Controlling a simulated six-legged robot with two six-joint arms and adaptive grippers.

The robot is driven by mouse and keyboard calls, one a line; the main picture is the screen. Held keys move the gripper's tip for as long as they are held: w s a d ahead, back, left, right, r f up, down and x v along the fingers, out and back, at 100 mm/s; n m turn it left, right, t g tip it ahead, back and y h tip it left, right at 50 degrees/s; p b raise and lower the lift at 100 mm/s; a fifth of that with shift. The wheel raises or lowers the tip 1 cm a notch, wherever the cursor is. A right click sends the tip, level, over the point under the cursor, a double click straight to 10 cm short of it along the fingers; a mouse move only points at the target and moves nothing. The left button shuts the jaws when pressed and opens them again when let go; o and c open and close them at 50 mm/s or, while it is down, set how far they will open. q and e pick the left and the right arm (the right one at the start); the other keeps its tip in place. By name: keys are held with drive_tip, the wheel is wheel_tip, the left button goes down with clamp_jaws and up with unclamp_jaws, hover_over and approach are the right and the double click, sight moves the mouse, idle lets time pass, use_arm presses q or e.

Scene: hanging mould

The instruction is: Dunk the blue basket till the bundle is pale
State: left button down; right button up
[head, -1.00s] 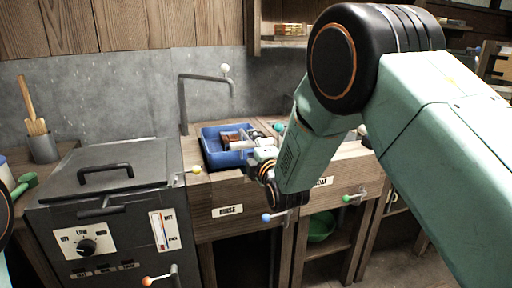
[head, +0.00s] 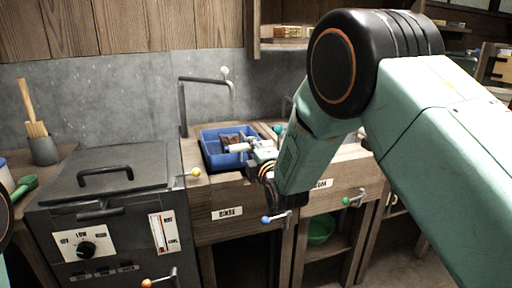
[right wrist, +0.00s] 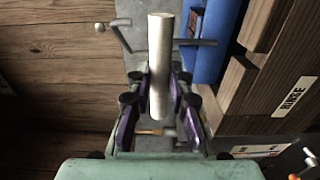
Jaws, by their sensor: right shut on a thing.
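A blue open-topped basket or tub (head: 211,158) sits at the counter section marked RINSE in the head view. A brown bundle (head: 228,137) shows inside it, dark rather than pale. My right gripper (head: 250,151) is at the right side of the blue tub, by its rim. In the right wrist view my right gripper (right wrist: 160,103) is shut on a pale round bar (right wrist: 160,60). Part of the blue wall (right wrist: 218,42) shows to the right of the bar. I cannot tell whether the bar is joined to the blue tub. My left gripper is not in view.
A grey lidded unit (head: 110,180) with a dial stands at the left. A bent tap (head: 183,105) rises behind the blue tub. Levers with coloured knobs, one blue (head: 266,219), stick out in front. A green bowl (head: 320,229) sits on a lower shelf.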

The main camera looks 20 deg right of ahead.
wheel_tip(320, 180, down, 16)
drive_tip(key=b, duration=1)
drive_tip(key=shift+s+r, duration=0.2)
drive_tip(key=shift+f, duration=0.1)
wheel_tip(320, 180, up, 16)
drive_tip(key=p, duration=1.1)
drive_tip(key=shift+w, duration=0.3)
